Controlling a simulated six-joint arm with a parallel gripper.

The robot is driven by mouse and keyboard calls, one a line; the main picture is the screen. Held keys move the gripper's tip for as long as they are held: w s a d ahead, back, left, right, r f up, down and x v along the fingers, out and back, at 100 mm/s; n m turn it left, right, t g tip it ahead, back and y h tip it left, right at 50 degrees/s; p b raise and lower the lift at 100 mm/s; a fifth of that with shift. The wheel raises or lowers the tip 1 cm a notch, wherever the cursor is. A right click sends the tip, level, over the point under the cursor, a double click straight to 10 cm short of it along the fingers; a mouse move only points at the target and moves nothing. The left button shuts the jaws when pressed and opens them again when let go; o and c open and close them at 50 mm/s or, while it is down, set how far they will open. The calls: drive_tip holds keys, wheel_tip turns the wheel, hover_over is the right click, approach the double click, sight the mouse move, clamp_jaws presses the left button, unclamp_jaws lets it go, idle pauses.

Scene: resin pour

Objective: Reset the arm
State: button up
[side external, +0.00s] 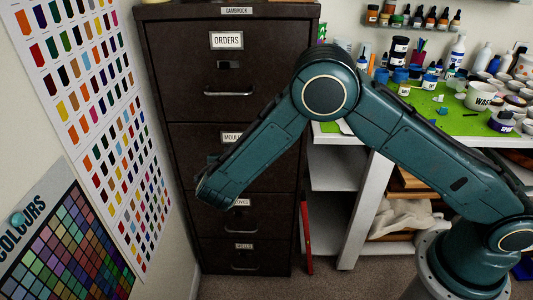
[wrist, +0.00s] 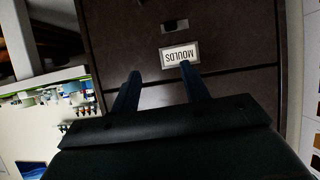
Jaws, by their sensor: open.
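My teal arm (side external: 323,95) rises from its base at the lower right, bends at a high elbow and slopes down left in front of the dark filing cabinet (side external: 215,60). My gripper (wrist: 160,68) shows in the wrist view with its two dark fingers spread and nothing between them.
A green-topped bench (side external: 455,122) with bottles, jars and cups stands at the right. Open shelves with a white cloth (side external: 405,218) are below it. Colour charts (side external: 85,100) cover the left wall. A red bar (side external: 306,238) stands beside the cabinet. Some carpet is clear in front.

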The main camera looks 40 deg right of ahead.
drive_tip(key=s+d+r+n+g+y, duration=0.1)
drive_tip(key=s+d+r+g+y, duration=0.15)
drive_tip(key=s+d+r, duration=0.5)
drive_tip(key=s+d+r+n+g+y, duration=0.1)
drive_tip(key=s+d+r+y, duration=0.3)
drive_tip(key=r, duration=0.6)
drive_tip(key=s+r+n+y, duration=0.1)
drive_tip(key=s+r+n, duration=0.1)
drive_tip(key=s, duration=1)
drive_tip(key=s+r+n+y, duration=0.1)
drive_tip(key=s+n, duration=0.4)
drive_tip(key=s, duration=0.7)
drive_tip(key=shift+s+a+r+t, duration=0.15)
drive_tip(key=shift+s+r+t, duration=0.15)
drive_tip(key=shift+r, duration=0.25)
drive_tip(key=shift+w+y, duration=0.1)
drive_tip(key=shift+y, duration=0.15)
